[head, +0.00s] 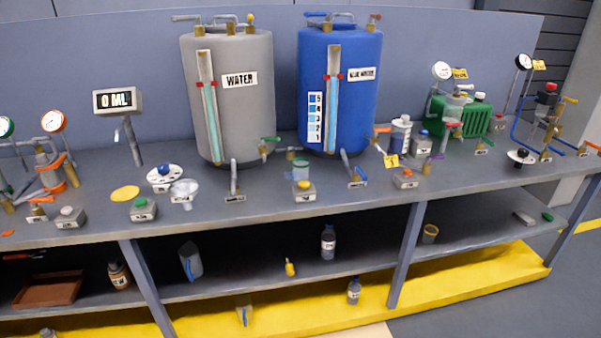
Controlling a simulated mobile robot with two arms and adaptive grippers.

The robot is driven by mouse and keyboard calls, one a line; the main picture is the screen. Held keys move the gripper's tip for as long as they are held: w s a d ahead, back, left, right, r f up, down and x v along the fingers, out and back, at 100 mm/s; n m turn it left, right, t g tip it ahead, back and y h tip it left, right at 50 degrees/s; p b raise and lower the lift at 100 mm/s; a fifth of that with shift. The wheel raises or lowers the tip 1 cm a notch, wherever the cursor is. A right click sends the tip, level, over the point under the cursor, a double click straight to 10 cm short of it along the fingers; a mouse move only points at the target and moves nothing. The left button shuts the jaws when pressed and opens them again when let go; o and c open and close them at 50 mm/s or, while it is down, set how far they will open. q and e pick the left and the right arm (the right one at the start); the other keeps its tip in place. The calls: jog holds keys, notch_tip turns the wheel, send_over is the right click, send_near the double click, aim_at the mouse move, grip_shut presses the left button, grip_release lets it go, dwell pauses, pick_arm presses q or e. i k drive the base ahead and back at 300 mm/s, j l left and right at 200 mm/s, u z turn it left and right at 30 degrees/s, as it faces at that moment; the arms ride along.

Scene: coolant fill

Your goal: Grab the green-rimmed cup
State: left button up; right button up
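A small clear cup with a green rim (301,171) stands upright on the grey bench top, between the grey tank and the blue tank and toward the front. It is right behind a small grey box (304,192) with an orange top, which hides part of its base. I cannot tell whether the cup and box touch. Neither of my grippers is in view.
The grey water tank (231,100) and blue tank (341,95) stand behind the cup. Taps (355,172) reach forward on both sides of it. A funnel (184,190) is to the left.

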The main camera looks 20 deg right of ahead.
aim_at(300, 165)
jog(key=i+l, duration=0.15)
jog(key=l, duration=0.2)
jog(key=i+l+u, duration=0.15)
jog(key=l, duration=0.2)
jog(key=i+l, duration=0.1)
jog(key=l, duration=0.25)
jog(key=i+l+u, duration=0.1)
jog(key=l, duration=0.25)
jog(key=i+l, duration=0.15)
jog(key=l, duration=0.2)
jog(key=u, duration=0.05)
